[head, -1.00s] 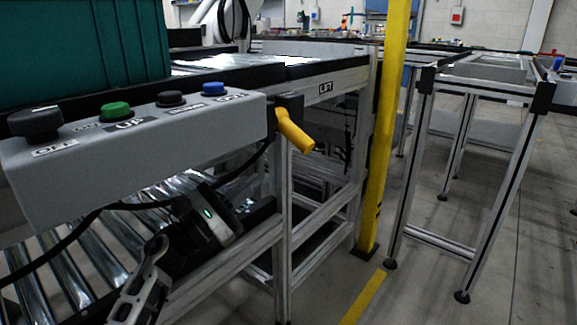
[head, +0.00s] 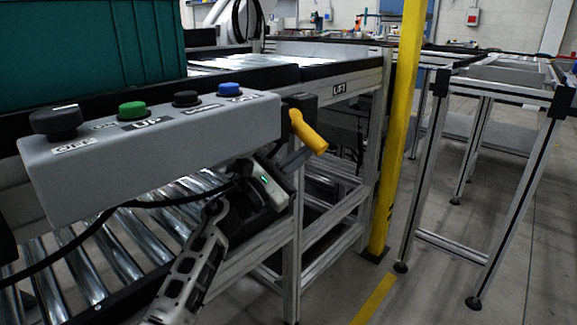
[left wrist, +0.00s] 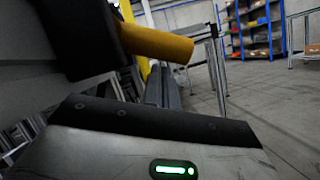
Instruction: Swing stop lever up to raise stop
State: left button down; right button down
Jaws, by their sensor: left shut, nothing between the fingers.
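The stop lever is a yellow handle (head: 308,131) on a black block (head: 300,102) at the right end of the grey control box. It slants down to the right. In the left wrist view the yellow handle (left wrist: 157,43) fills the upper middle and juts right from its dark mount. My left gripper (head: 301,158) is shut and empty, just below the handle. I cannot tell whether its fingers touch the handle. In the left wrist view, its body with a green light fills the bottom. The stop itself is not clearly seen. My right gripper is not in view.
The grey control box (head: 150,150) carries a black knob (head: 56,122) and green, black and blue buttons. A teal crate (head: 90,45) stands behind it. Rollers (head: 95,270) lie below. A yellow post (head: 400,130) and an aluminium frame (head: 425,180) stand to the right.

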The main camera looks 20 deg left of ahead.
aim_at(311, 149)
pick_arm(q)
jog(key=shift+d, duration=0.1)
jog(key=n, duration=0.2)
jog(key=d+r+n+t+y+p, duration=0.1)
jog(key=n, duration=0.1)
jog(key=d+r+n+t+y+p, duration=0.1)
jog(key=n, duration=0.1)
jog(key=shift+s+r, duration=0.15)
jog(key=shift+s, duration=0.2)
jog(key=shift+n+y, duration=0.4)
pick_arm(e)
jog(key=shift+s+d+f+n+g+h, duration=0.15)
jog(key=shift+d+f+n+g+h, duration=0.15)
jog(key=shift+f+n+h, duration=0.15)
